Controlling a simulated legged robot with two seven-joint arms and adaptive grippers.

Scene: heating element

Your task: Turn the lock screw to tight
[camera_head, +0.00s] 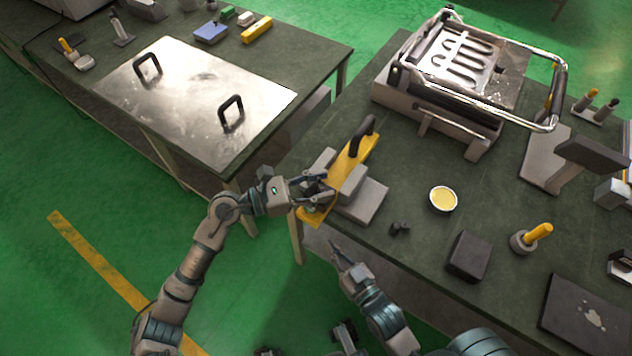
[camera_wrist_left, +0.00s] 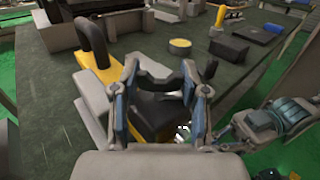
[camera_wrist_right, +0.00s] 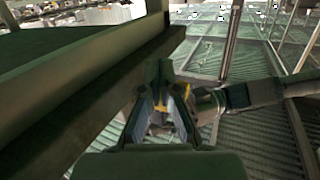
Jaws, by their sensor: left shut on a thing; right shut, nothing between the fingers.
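A yellow bar with a black handle (camera_head: 352,160) lies in a grey clamp fixture (camera_head: 362,203) at the near left corner of the right workbench. My left gripper (camera_head: 318,187) is at the near end of this fixture, over the yellow plate. In the left wrist view, a black part (camera_wrist_left: 158,106), seemingly the lock screw, lies between the fingers (camera_wrist_left: 163,78), and the gripper is shut on it. Its thread and how tight it sits are hidden. My right gripper (camera_head: 338,252) is shut and empty, off the bench's front edge; its closed fingers also show in the right wrist view (camera_wrist_right: 163,100).
On the right bench (camera_head: 410,180) are a yellow-filled round dish (camera_head: 443,199), a small black piece (camera_head: 399,229), a dark block (camera_head: 469,256) and a yellow-handled tool (camera_head: 537,237). A metal-framed heating unit (camera_head: 470,75) stands behind. Another bench carries a metal plate (camera_head: 195,100).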

